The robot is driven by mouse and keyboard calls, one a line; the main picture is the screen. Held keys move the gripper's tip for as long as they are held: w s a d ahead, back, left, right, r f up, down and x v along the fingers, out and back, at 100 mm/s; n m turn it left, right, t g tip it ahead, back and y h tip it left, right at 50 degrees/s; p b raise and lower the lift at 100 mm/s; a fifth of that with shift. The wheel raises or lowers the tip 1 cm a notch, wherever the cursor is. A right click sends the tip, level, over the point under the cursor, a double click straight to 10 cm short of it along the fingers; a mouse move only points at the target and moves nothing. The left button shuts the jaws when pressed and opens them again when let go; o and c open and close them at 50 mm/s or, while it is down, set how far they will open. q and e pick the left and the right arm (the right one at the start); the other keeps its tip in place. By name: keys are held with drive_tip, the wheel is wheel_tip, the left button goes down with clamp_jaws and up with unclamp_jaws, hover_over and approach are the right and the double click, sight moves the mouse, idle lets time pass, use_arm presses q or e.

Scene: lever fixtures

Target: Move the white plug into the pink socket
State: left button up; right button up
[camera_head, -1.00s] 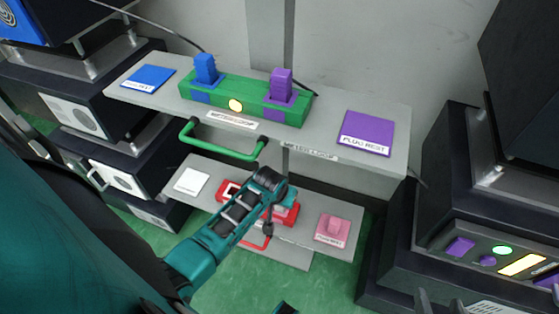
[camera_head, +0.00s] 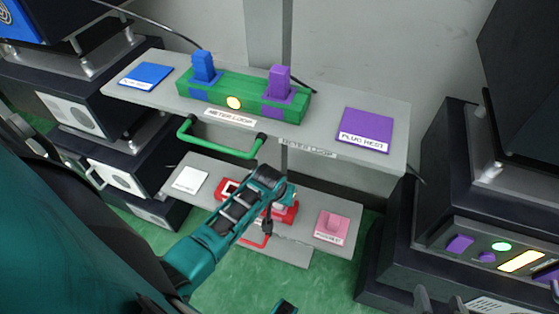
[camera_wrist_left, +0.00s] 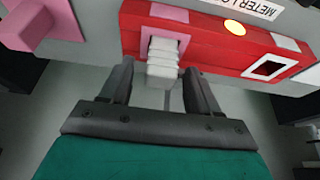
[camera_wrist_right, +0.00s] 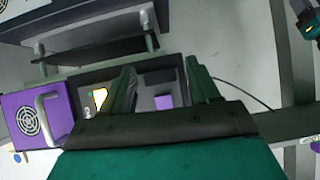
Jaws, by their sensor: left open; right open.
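The red block (camera_wrist_left: 215,42) on the lower shelf has a pink-rimmed socket (camera_wrist_left: 183,40) and an empty white-rimmed socket (camera_wrist_left: 270,67). The white plug (camera_wrist_left: 163,62) stands in the pink socket, its ribbed grip sticking out. How deep it sits I cannot tell. My left gripper (camera_wrist_left: 158,78) is open, with one finger on each side of the plug's outer end and gaps between. In the head view my left wrist hides part of the red block (camera_head: 229,188). My right gripper (camera_wrist_right: 158,75) is open and empty, near the right-hand console.
A pink plug stands on the pink rest (camera_head: 333,226); the white rest (camera_head: 189,180) is bare. Above, the upper shelf carries a green block (camera_head: 245,97) with blue and purple plugs and a green handle (camera_head: 220,143). A console (camera_head: 500,255) with purple buttons stands at right.

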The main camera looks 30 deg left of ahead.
use_arm(q)
drive_tip(key=s+d+r+m+t+h+p, duration=0.1)
drive_tip(key=s+d+r+m+t+p, duration=0.1)
drive_tip(key=r, duration=0.8)
drive_tip(key=s+d+r+m+t+h+p, duration=0.2)
drive_tip(key=s+d+r+m+t+p, duration=0.1)
drive_tip(key=s+d+r+p, duration=0.3)
drive_tip(key=s+r+t+p, duration=0.1)
drive_tip(key=s+r+p, duration=0.1)
drive_tip(key=s+r, duration=0.1)
drive_tip(key=shift+d+r+t, duration=0.25)
drive_tip(key=shift+r+t, duration=0.05)
drive_tip(key=shift+r, duration=0.1)
use_arm(e)
drive_tip(key=s+d+r+h, duration=0.1)
drive_tip(key=d+r, duration=0.2)
drive_tip(key=r, duration=0.3)
drive_tip(key=shift+s+r, duration=0.15)
drive_tip(key=shift+s, duration=0.1)
use_arm(q)
drive_tip(key=shift+s, duration=0.1)
drive_tip(key=shift+c, duration=0.2)
use_arm(e)
drive_tip(key=shift+c, duration=0.2)
